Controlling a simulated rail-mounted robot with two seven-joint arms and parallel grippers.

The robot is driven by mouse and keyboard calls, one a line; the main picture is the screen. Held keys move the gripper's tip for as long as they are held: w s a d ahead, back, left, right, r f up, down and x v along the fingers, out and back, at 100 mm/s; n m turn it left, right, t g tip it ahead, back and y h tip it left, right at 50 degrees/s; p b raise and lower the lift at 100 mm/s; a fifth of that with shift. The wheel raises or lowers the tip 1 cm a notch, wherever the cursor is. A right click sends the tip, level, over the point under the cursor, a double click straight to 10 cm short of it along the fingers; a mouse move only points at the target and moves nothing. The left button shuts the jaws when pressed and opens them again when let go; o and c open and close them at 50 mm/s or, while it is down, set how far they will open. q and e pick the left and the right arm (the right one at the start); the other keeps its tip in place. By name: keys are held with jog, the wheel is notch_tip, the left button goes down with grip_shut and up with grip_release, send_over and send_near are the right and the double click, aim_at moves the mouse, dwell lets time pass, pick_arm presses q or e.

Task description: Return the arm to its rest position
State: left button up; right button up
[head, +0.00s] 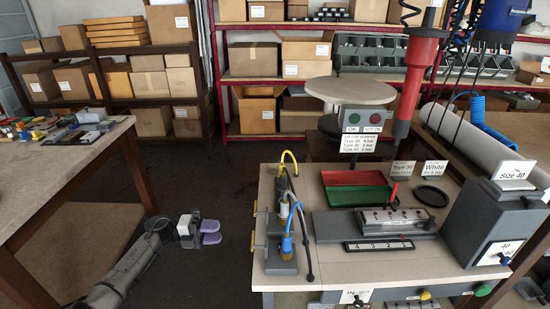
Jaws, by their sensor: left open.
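My left gripper (211,232) hangs low over the dark floor, in the gap between the two tables. Its two purple fingertips point right and stand apart with nothing between them. My left arm (125,272) reaches in from the lower left and is stretched out behind the gripper. The gripper is apart from the workbench (275,187) on its right and touches nothing that I can see. My right gripper does not show.
The workbench carries a grey fixture (390,222), a red tray (350,178), a green tray (359,195) and a grey box (487,222). A red tool (417,75) hangs above it. A cluttered table (60,165) stands at the left. Shelves (270,76) line the back. Open floor lies between.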

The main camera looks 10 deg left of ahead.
pick_arm(q)
jog(key=w+a+r+n+t+y, duration=0.3)
jog(key=w+a+n+t+y, duration=0.4)
jog(key=w+n+t+y, duration=0.4)
notch_tip(320, 180, up, 14)
jog(key=d+n+t+y, duration=0.2)
jog(key=n+y, duration=0.9)
jog(key=n, duration=0.2)
jog(key=s+d+f+n+g+h+p, duration=0.1)
jog(key=s+d+f+n+g+p, duration=0.15)
jog(key=s+d, duration=0.45)
jog(key=s+d+f+n+g+h+p, duration=0.1)
jog(key=s+d+f+g, duration=0.15)
jog(key=s, duration=0.95)
jog(key=s+d+f+n+g+h+p, duration=0.1)
jog(key=s+d+f+n+g, duration=0.2)
jog(key=s, duration=0.6)
jog(key=s+d+f+g+h+p, duration=0.1)
jog(key=s+f+g+p, duration=0.1)
jog(key=s+f, duration=0.5)
jog(key=s+d+f+g+p, duration=0.1)
jog(key=s+f+g+p, duration=0.15)
jog(key=s, duration=0.85)
jog(key=s+d+f+g+h+p, duration=0.1)
jog(key=s+f, duration=0.4)
jog(key=s, duration=0.4)
notch_tip(320, 180, up, 37)
jog(key=p, duration=3.8)
jog(key=shift+r, duration=0.2)
